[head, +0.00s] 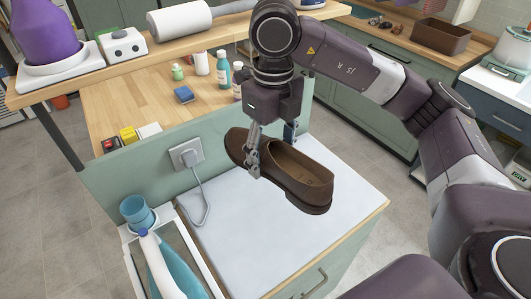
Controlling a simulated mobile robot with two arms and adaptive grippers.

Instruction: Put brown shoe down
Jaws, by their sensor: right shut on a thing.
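A brown shoe (302,174) hangs in my right gripper (262,160) in the head view. The gripper points down and is shut on the shoe's side near the opening. The shoe's toe end points to the upper left, and its heel end is at the lower right. It appears to be above the pale top of the counter (245,240); the exact gap cannot be told. Part of the shoe is hidden behind the gripper fingers. My left gripper is not in view.
A socket with a plugged cable (205,195) is on the panel behind. The pale counter top is mostly clear.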

